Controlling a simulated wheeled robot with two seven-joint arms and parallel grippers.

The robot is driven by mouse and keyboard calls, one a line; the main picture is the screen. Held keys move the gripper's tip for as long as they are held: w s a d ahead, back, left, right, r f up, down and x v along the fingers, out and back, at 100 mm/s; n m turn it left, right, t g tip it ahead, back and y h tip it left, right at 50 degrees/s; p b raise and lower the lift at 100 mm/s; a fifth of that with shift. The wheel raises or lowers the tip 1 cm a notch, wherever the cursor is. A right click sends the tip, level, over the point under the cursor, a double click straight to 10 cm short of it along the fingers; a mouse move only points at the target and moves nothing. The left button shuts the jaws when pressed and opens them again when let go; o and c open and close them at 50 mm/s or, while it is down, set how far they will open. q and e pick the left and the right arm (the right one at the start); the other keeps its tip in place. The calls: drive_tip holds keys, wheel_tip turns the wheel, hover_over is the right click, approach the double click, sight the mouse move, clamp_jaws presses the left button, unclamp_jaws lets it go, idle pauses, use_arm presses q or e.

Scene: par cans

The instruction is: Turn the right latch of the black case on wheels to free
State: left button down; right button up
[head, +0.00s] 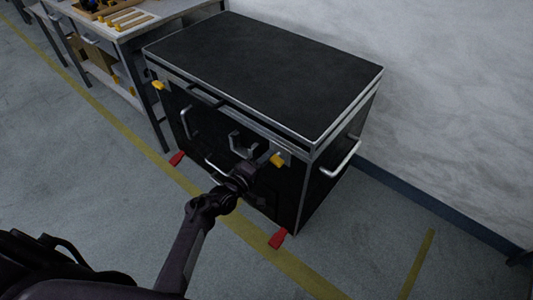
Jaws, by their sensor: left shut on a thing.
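The black case (262,68) stands on the floor near the wall, with its lid down. Its right latch (279,160) has a yellow tab, below the lid edge near the front right corner. The left latch (158,85), also yellow, is near the front left corner. My left gripper (270,161) reaches the case front from below and is shut on the right latch. The gripper partly hides the latch, so its exact angle is hard to tell. My right gripper is not in view.
Metal handles are on the case front (185,122) and right side (341,160). Red pedals (177,158) (278,238) stick out at its base. A workbench (130,22) stands to the left. The floor in front is clear, with yellow lines.

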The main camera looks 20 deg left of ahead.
use_arm(q)
drive_tip(key=shift+f+n+p, duration=0.2)
drive_tip(key=shift+n+p, duration=0.25)
drive_tip(key=shift+n, duration=0.65)
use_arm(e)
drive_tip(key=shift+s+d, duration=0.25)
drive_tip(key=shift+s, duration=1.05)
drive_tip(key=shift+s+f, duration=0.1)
use_arm(q)
drive_tip(key=c, duration=1.4)
unclamp_jaws()
drive_tip(key=shift+a, duration=0.1)
